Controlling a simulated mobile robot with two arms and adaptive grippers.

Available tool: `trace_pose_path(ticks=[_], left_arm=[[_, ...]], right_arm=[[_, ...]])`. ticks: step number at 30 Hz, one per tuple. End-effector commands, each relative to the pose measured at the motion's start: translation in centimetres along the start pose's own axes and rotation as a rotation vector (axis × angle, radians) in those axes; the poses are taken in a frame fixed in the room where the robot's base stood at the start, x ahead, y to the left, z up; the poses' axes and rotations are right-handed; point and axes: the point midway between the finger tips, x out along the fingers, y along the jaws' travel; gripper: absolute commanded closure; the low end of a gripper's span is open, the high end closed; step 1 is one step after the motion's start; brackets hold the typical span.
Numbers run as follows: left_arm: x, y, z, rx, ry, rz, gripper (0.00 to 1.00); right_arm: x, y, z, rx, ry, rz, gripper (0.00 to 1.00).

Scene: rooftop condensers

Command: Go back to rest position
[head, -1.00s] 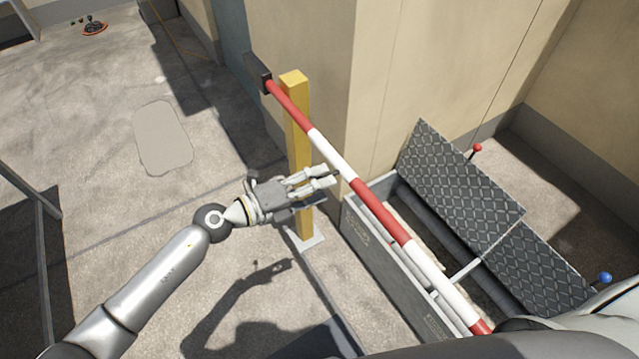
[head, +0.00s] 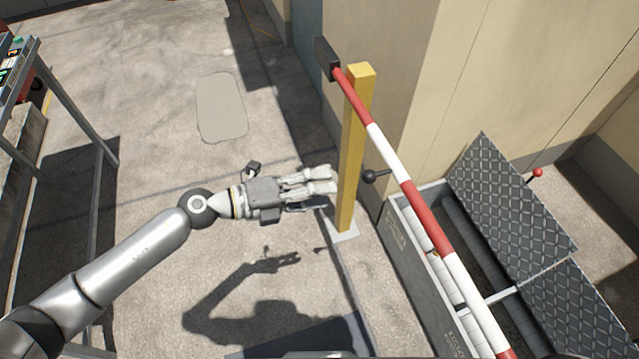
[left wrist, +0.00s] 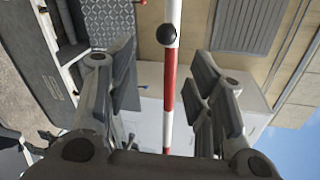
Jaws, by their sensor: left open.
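My left gripper (head: 328,189) is open and empty, reaching in from the left just left of the yellow post (head: 352,150). A red-and-white striped barrier bar (head: 412,205) slopes from the top of the post down to the lower right. A black ball knob (head: 369,176) on a short stem sticks out from the bar, right of my fingertips and apart from them. In the left wrist view, the open fingers frame the striped bar (left wrist: 170,85) and the black knob (left wrist: 166,35) beyond them. My right gripper is not in view.
A grey trench box (head: 425,270) with a raised tread-plate cover (head: 512,190) lies right of the bar, beside a beige wall (head: 400,60). A red-knobbed lever (head: 537,173) stands behind the cover. A metal-framed table (head: 75,100) is at the left. Concrete floor between is open.

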Motion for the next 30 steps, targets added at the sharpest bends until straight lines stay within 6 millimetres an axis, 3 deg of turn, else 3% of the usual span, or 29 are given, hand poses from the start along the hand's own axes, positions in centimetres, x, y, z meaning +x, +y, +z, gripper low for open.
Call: trace_pose_path(ticks=[8, 11, 13, 16, 18, 21, 26, 30], left_arm=[[0.0, 0.1, 0.1, -0.006, -0.005, -0.001, 0.51], [0.1, 1.3, 1.1, -0.074, -0.049, -0.009, 0.51], [0.0, 3.4, 2.6, -0.183, -0.123, -0.021, 0.51], [-0.9, 8.8, 5.4, -0.423, -0.295, -0.035, 0.51], [-2.4, 13.9, 6.6, -0.612, -0.437, -0.035, 0.51], [-4.8, 21.2, 6.5, -0.848, -0.619, -0.016, 0.51], [-9.2, 32.0, 2.5, -1.177, -0.877, 0.046, 0.51], [-12.9, 39.8, -4.0, -1.428, -1.076, 0.123, 0.51]], right_arm=[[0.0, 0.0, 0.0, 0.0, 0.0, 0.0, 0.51], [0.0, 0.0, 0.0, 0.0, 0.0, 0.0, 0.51], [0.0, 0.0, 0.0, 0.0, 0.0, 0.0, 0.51], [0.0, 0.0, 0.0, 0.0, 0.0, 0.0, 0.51], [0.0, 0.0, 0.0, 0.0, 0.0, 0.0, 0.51], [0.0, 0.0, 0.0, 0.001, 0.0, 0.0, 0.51], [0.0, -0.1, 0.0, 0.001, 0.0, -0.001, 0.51], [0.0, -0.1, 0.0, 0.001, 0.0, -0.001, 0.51]])
